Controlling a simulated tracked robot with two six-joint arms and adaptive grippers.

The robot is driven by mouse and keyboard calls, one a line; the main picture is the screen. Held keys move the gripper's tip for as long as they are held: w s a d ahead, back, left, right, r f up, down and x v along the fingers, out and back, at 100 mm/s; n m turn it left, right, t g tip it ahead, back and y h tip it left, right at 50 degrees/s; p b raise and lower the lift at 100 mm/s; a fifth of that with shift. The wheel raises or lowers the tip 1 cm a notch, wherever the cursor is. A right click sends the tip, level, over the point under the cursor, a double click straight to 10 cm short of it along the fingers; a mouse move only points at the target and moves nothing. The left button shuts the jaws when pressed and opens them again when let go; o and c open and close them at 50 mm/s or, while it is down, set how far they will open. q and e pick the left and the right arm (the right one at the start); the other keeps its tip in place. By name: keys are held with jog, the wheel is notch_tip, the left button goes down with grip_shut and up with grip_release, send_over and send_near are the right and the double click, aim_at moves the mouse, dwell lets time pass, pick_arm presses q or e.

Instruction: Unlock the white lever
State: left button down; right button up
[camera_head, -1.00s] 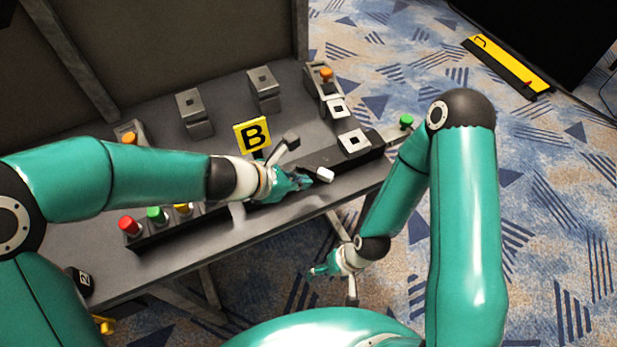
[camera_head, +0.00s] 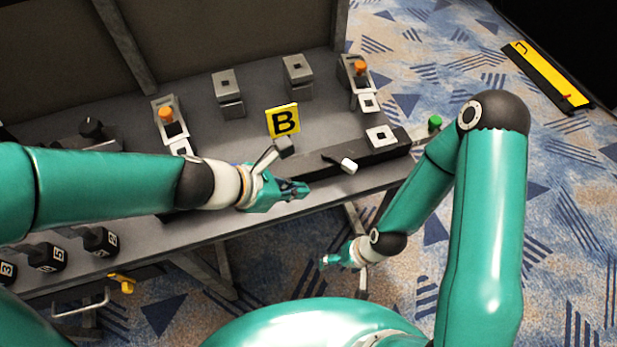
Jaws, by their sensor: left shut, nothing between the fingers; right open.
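The white lever (camera_head: 348,166), a small white-tipped handle on a dark arm, sticks out from the black strip along the front of the grey console. My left gripper (camera_head: 304,189) is shut and empty, left of the lever and a little nearer me, with a visible gap between them. My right gripper (camera_head: 325,260) is open and empty, below the console's front edge and over the floor. Whether the lever is locked cannot be told from this view.
A yellow B sign (camera_head: 283,120) stands behind the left gripper. Orange-topped controls (camera_head: 360,69) and grey blocks (camera_head: 298,77) stand on the console (camera_head: 320,125). A green button (camera_head: 435,123) is at its right end.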

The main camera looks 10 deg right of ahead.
pick_arm(q)
jog(key=shift+s+a+r, duration=0.5)
jog(key=shift+r, duration=0.2)
